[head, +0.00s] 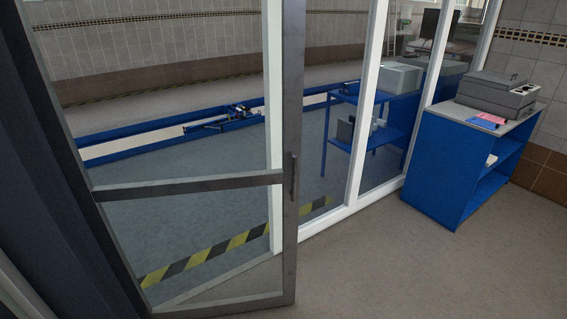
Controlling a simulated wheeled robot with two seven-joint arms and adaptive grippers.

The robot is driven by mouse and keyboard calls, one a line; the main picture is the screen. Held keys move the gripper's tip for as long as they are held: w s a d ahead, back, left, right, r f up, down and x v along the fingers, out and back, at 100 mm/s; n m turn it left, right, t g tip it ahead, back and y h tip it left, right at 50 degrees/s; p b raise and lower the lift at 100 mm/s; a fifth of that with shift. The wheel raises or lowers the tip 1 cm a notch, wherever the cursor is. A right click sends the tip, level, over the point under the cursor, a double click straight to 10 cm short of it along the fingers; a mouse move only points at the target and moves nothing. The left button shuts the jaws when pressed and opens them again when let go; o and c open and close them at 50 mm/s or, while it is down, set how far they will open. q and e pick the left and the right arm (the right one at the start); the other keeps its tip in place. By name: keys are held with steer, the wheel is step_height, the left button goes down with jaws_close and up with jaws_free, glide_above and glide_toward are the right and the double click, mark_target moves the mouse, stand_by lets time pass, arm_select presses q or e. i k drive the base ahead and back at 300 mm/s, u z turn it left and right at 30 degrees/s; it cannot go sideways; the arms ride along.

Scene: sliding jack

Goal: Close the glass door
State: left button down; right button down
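The glass door (190,185) has a grey metal frame and a cross bar. It fills the left half of the head view. Its handle (294,177) is on the right upright of the frame. The door stands swung open toward me, its lower corner in front of the white door frame (276,130). Neither of my grippers shows in the view.
A white-framed glass wall (364,110) runs to the right of the door. A blue cabinet (448,165) with a grey machine (497,93) on top stands at the right. Yellow-black tape (215,250) marks the threshold. The floor (400,270) at the front right is clear.

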mark_target(15, 26)
steer(key=u, duration=0.4)
steer(key=i, duration=0.85)
steer(key=u, duration=0.55)
